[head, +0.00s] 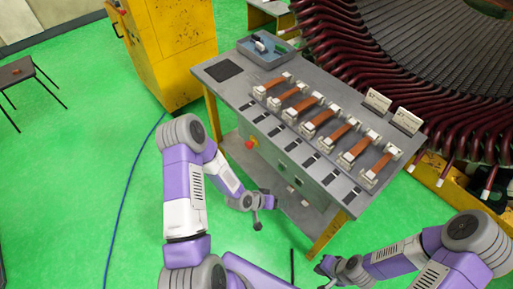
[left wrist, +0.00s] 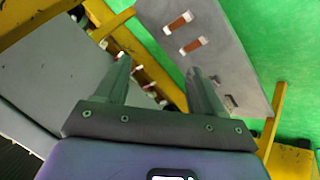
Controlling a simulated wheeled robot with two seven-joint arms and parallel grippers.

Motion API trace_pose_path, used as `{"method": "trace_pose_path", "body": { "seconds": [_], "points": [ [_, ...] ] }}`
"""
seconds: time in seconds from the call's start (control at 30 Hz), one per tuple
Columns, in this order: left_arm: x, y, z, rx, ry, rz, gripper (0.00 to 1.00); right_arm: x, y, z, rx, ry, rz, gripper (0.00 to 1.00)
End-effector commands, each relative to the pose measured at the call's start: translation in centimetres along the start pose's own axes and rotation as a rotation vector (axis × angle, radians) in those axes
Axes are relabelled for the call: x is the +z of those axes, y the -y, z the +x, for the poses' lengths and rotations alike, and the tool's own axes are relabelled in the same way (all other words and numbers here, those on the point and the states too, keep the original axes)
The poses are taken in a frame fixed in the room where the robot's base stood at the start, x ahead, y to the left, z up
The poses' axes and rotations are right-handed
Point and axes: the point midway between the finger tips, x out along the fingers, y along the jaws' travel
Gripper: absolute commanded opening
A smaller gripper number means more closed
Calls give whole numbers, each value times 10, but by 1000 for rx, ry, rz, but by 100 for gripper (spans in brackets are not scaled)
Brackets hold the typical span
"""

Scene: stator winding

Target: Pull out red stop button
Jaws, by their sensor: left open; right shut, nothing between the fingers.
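The red stop button (head: 249,144) sits on a small yellow base on the front side of the grey workbench (head: 222,87), near its left end. My left gripper (head: 263,208) is below and slightly right of the button in the head view, apart from it. In the left wrist view my left gripper (left wrist: 160,85) is open, with nothing between its fingers. I cannot make out the button in that view. My right gripper (head: 328,268) is shut and empty, low in the head view and well away from the button.
Several brown bars in white holders (head: 325,117) line the benchtop, with a grey bin (head: 268,54) at the back. A yellow cabinet (head: 170,45) stands behind left, the large stator (head: 430,60) behind right. A blue cable (head: 124,199) crosses the open green floor.

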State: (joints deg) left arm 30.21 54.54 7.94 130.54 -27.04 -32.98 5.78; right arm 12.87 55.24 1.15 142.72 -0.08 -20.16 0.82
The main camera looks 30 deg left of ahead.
Motion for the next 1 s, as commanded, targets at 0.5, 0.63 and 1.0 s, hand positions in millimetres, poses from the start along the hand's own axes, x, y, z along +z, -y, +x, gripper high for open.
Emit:
{"method": "trace_pose_path", "body": {
  "seconds": [0.5,0.63,1.0],
  "points": [
    [-169,158,-67,206,-824,442,68,-4,-32,84,0,0,0,0],
    [-174,164,-82,218,-857,491,68,-4,-31,83,0,-1,0,0],
    [-206,146,-51,223,-861,501,68,-4,-35,93,0,0,0,0]
  ]
}}
